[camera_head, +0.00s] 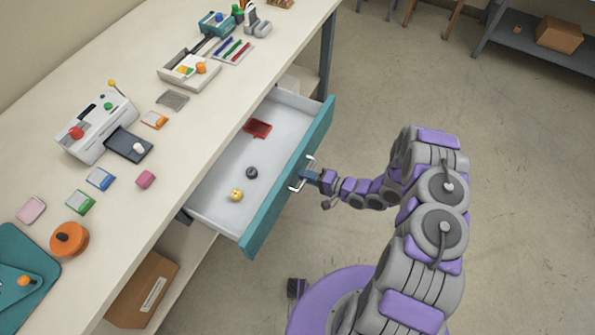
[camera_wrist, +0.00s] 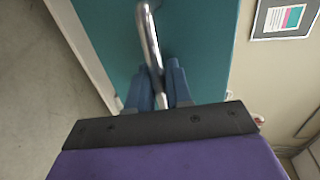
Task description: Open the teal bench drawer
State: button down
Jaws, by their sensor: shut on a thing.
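The teal bench drawer (camera_head: 262,226) stands pulled out from under the bench top, and its white inside shows. In it lie a red tray-like piece (camera_head: 257,128), a dark round piece (camera_head: 251,172) and a yellow round piece (camera_head: 237,195). A silver bar handle (camera_head: 296,187) is on the teal front; it also shows in the wrist view (camera_wrist: 148,40). My gripper (camera_head: 311,177) is at the handle, and its blue fingers are shut around the bar in the wrist view (camera_wrist: 161,82). The fingers hide part of the bar.
The bench top (camera_head: 190,130) holds a white machine (camera_head: 92,125), an orange round piece (camera_head: 69,239) and several small cards. A cardboard box (camera_head: 143,290) sits on the shelf below. A grey shelf (camera_head: 540,50) stands at the back right. The floor right of my arm is clear.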

jog(key=shift+s+d+f, duration=0.1)
jog(key=shift+d, duration=0.2)
jog(key=c, duration=1.2)
grip_release()
jog(key=p+v, duration=0.2)
jog(key=v, duration=1.5)
jog(key=shift+s+d, duration=0.1)
jog(key=shift+d, duration=0.05)
jog(key=shift+f, duration=0.1)
